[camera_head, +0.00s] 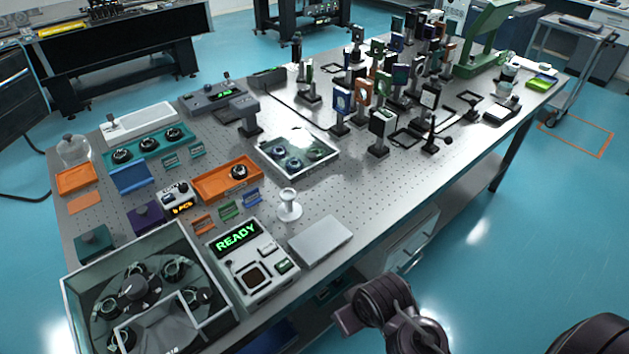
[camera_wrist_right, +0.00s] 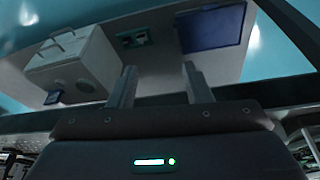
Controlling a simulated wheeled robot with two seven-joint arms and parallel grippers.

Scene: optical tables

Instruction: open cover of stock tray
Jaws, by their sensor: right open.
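A shallow tray with a clear cover (camera_head: 296,152) lies near the middle of the table, with several dark round parts showing through the cover. It looks shut, and I take it for the stock tray. My right gripper (camera_wrist_right: 160,72) is open in the right wrist view, with nothing between its fingers. The tray does not show there. Dark links of my own arm stand at the table's near side in the head view, well apart from the tray; its fingertips cannot be made out there. My left gripper is not in view.
A larger glass-walled box (camera_head: 78,303) stands at the near left corner, beside a device reading READY (camera_head: 262,287). A flat grey block (camera_head: 320,240) and a white pedestal (camera_head: 289,207) stand nearer than the tray. Many optics posts (camera_head: 379,135) crowd the right. Bare tabletop lies right of the pedestal.

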